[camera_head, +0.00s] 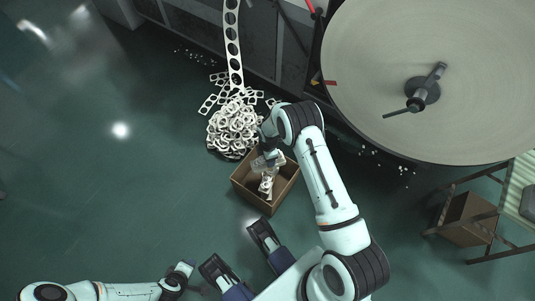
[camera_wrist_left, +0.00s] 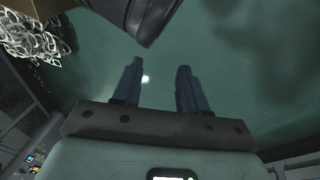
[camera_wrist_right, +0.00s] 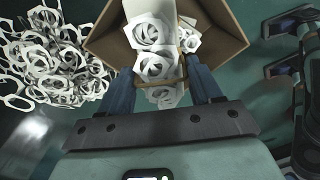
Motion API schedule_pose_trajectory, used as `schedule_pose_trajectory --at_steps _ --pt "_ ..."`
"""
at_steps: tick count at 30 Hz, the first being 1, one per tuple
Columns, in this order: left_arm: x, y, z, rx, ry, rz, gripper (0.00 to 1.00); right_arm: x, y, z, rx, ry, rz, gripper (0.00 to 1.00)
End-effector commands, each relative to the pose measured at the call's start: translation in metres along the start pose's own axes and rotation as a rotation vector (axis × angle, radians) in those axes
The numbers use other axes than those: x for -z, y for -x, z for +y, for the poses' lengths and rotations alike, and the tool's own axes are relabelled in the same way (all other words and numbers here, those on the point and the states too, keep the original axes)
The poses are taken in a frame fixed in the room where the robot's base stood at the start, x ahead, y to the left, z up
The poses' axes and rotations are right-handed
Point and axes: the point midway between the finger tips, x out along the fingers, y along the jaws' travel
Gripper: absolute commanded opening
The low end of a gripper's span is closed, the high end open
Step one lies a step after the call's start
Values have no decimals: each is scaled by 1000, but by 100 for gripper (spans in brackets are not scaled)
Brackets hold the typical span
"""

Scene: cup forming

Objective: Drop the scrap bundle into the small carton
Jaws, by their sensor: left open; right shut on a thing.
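My right gripper (camera_wrist_right: 160,82) is shut on the scrap bundle (camera_wrist_right: 153,63), a string of white ring-shaped scraps with a thin brown band across it. In the head view the bundle (camera_head: 266,186) shows within the outline of the small brown open-topped carton (camera_head: 245,192), below my right gripper (camera_head: 268,161). The carton's walls (camera_wrist_right: 105,43) surround the bundle's far part in the right wrist view. Whether the bundle touches the carton floor I cannot tell.
A heap of loose white scrap (camera_head: 232,130) lies just up-left of the carton, under a hanging perforated strip (camera_head: 233,45). A large round disc (camera_head: 400,50) fills the upper right. Another brown box (camera_head: 467,218) stands at the right under a frame. The green floor at left is clear.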

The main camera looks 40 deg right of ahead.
Motion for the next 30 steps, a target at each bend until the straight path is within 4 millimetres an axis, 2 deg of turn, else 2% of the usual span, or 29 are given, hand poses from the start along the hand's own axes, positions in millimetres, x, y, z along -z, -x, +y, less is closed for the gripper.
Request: schedule_pose_trajectory --at_steps 2,9,14,21,22,24,25,30 --pt "6 -10 -4 5 4 18 43 0 -14 0 1 0 -1 29" --pt "-18 -23 -22 37 21 -58 43 0 -32 0 2 -1 -1 29" --pt "-27 -26 -28 48 28 -84 43 0 -38 0 0 -2 0 29" --pt "-27 -26 -28 49 29 -87 43 0 -38 0 0 -2 0 29" --pt "-27 -26 -28 49 29 -86 43 0 -37 0 0 -2 0 67" --pt "-27 -26 -28 49 29 -86 43 0 -37 0 0 -2 0 90" --pt "-27 -26 -28 49 29 -86 43 0 -38 0 0 -2 0 94" --pt "-27 -26 -28 49 28 -86 43 0 -38 0 0 -2 0 94"
